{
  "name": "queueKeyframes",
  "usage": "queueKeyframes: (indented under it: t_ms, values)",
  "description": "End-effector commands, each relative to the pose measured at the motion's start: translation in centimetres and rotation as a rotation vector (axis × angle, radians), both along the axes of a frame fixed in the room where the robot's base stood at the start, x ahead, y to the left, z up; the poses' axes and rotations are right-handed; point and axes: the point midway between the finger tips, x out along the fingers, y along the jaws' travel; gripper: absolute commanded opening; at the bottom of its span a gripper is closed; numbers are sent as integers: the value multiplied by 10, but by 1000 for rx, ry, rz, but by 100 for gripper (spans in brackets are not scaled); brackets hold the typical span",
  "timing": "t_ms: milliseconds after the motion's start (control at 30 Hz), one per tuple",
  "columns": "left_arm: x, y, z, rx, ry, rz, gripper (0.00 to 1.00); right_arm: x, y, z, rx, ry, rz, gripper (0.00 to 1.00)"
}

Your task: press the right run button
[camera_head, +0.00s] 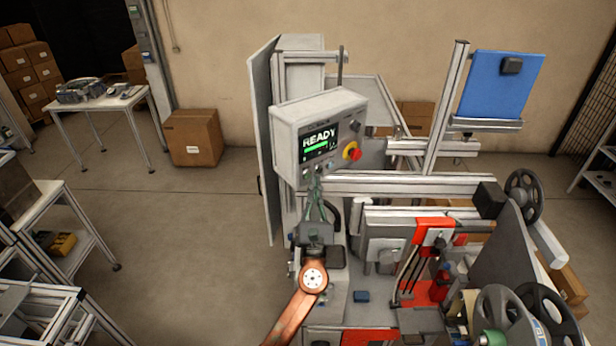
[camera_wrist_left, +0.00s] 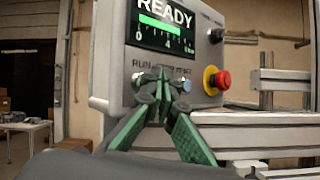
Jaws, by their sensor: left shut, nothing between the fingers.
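The grey control box (camera_head: 300,113) has a screen (camera_head: 319,141) reading READY, with a row of small buttons beneath it. In the left wrist view, the RUN lettering (camera_wrist_left: 142,64) is at the left of that row. A round button (camera_wrist_left: 139,78) shows below it, just left of my fingertips. My left gripper (camera_head: 315,177) has green fingers, shut and empty, with tips at the button row. It also shows in the left wrist view (camera_wrist_left: 159,76), its tips covering the middle of the row. I cannot tell whether they touch a button. My right gripper is not in view.
A red knob on a yellow base (camera_head: 352,151) sits on the box, right of the screen; a light blue button (camera_wrist_left: 181,84) is right of my fingertips. An aluminium rail (camera_head: 410,184) runs rightward below the box. Reels (camera_head: 523,194) stand at the right.

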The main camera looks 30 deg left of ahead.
Motion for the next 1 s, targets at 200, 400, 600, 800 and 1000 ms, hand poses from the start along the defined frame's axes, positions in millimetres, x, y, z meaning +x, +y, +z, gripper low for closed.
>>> queueKeyframes:
  t_ms: [200,400,600,800,1000]
  values:
    - [0,0,0,0,0,0,0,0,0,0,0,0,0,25]
    - [0,0,0,0,0,0,0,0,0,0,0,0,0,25]
    - [0,1,0,0,0,0,0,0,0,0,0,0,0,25]
    - [3,7,1,1,-1,0,0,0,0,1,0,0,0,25]
    - [3,8,0,-1,0,0,0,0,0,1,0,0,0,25]
